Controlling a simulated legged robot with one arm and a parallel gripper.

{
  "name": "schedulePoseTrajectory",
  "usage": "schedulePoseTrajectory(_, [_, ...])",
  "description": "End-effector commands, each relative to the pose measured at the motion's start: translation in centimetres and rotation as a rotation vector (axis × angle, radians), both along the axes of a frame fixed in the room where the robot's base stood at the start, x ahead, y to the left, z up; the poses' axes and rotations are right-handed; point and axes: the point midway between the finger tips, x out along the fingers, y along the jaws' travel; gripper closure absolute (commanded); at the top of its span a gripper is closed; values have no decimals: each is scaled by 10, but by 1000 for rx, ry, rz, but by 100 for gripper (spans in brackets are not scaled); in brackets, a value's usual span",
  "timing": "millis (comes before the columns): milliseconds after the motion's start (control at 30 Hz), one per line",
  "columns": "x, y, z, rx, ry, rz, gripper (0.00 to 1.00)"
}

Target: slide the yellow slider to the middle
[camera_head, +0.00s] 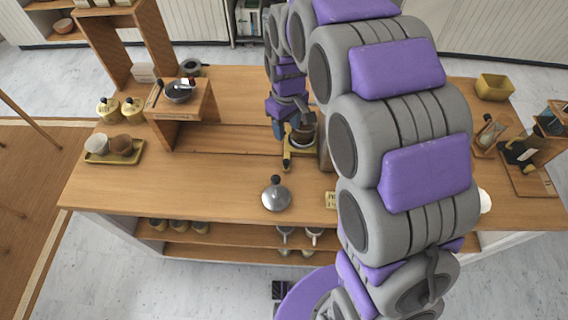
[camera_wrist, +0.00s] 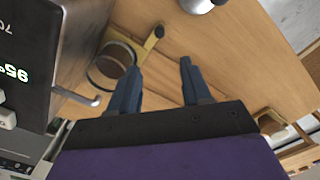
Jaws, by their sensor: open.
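A yellow bar with a dark knob at its end, probably the yellow slider (camera_head: 287,160), lies beside a round dark-rimmed vessel (camera_head: 303,133) on the counter. In the wrist view, the yellow bar (camera_wrist: 150,43) slants just ahead of the left finger, and the vessel (camera_wrist: 109,66) is left of that finger. My gripper (camera_wrist: 159,68) is open, its dark blue fingers apart with only bare wood between them. In the head view, my gripper (camera_head: 287,127) is just behind the bar, partly hidden by my arm. I cannot tell whether a finger touches the bar.
A dark machine with a lit display (camera_wrist: 25,60) and a metal lever (camera_wrist: 76,96) stands close on the left in the wrist view. A silver domed tool (camera_head: 276,196) stands in front of the bar. The counter's left front (camera_head: 190,187) is clear.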

Motion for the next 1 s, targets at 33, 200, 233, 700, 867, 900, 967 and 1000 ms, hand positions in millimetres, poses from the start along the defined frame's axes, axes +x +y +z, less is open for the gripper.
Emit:
schedulePoseTrajectory(33, [1, 1, -3, 0, 0, 4, 52])
schedulePoseTrajectory(200, [1, 0, -19, 1, 1, 4, 52])
schedulePoseTrajectory(233, [1, 0, -24, 1, 1, 4, 52])
schedulePoseTrajectory(700, [0, 1, -118, -2, 5, 2, 52])
schedulePoseTrajectory(867, [0, 1, -146, -1, 3, 2, 52])
schedulePoseTrajectory(900, [0, 0, -152, -1, 3, 2, 52])
schedulePoseTrajectory(967, [0, 0, -159, -1, 4, 2, 52])
schedulePoseTrajectory(1000, [0, 0, -164, -1, 4, 2, 52])
